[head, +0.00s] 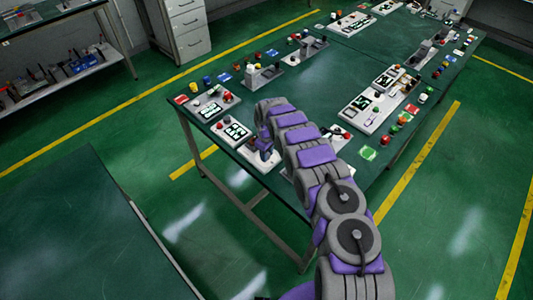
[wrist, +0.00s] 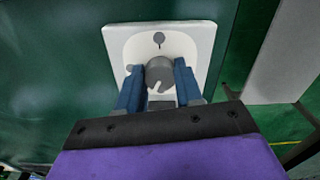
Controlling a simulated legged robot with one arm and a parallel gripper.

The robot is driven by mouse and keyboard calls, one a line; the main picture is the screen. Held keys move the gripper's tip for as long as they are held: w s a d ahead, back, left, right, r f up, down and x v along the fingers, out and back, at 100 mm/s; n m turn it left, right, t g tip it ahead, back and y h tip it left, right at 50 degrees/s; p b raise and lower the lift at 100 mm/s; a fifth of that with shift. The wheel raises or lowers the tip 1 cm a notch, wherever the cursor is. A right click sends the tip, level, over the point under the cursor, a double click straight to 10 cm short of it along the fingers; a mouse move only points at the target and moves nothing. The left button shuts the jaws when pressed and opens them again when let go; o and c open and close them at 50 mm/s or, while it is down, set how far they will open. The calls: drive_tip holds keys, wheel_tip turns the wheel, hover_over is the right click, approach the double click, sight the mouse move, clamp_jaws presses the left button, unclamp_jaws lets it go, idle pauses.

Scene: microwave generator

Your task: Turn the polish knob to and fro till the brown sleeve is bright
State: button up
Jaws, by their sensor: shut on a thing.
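A round grey knob (wrist: 160,73) with a white pointer mark stands on a white panel (wrist: 118,42) in the wrist view. My gripper (wrist: 158,68) has its two blue fingers on either side of the knob, shut on it. The pointer mark faces down and slightly left. In the head view my gripper (head: 263,142) is low over the same white panel (head: 263,163) near the table's front edge, and the knob is hidden there. I cannot make out a brown sleeve in either view.
The long green table (head: 290,82) carries several other panels, such as one with a red button (head: 232,131) to the left and a larger one (head: 378,103) to the right. Small coloured parts line its edges. A dark green bench (head: 75,235) stands at lower left.

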drive_tip(key=shift+w+r, duration=0.1)
drive_tip(key=shift+r, duration=0.05)
drive_tip(key=o, duration=1)
drive_tip(key=shift+o, duration=0.2)
wheel_tip(320, 180, up, 17)
drive_tip(key=p, duration=0.1)
drive_tip(key=shift+a, duration=0.1)
